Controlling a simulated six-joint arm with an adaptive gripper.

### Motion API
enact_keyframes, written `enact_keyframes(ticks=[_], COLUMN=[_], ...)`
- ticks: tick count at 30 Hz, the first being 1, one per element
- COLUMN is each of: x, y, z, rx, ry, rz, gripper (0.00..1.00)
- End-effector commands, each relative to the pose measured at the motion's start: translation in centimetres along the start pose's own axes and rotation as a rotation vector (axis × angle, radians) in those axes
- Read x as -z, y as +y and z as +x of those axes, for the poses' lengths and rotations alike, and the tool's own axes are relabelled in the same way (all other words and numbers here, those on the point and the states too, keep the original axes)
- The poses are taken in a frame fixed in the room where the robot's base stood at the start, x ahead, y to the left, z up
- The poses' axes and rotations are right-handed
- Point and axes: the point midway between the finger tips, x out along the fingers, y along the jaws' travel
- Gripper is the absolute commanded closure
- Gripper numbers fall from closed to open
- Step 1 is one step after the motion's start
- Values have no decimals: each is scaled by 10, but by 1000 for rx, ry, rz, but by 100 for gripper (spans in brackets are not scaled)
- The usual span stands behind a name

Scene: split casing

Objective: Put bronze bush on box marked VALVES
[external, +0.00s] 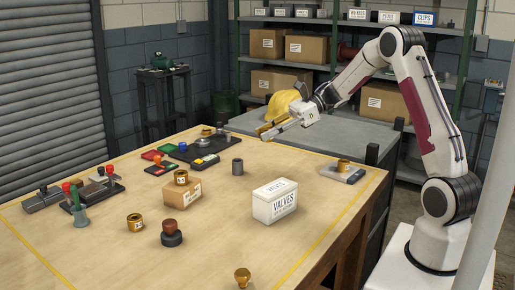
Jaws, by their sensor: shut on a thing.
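The white box marked VALVES (275,207) stands upright on the wooden table, right of the middle, with nothing on its top. My gripper (267,131) is above the far side of the table, in front of the grey bench. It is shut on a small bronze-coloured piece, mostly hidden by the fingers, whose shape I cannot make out. Similar bronze bushes show elsewhere: one on the small cardboard box (181,178), one on the table (135,222), and one on a grey block (343,164) at the right.
A dark red-topped knob (171,232) and a brass knob (242,278) stand near the front. A grey cylinder (237,167) stands behind the VALVES box. Trays and tools fill the table's left and back. The table right of the VALVES box is clear.

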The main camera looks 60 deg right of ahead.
Motion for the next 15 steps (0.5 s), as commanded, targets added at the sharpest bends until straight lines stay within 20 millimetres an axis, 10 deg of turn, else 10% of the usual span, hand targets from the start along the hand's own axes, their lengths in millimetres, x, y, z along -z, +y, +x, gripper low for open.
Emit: enact_keyframes(ticks=[15], x=[-71], y=[136], z=[33], rx=[-222], ry=[0], rz=[-93], gripper=[100])
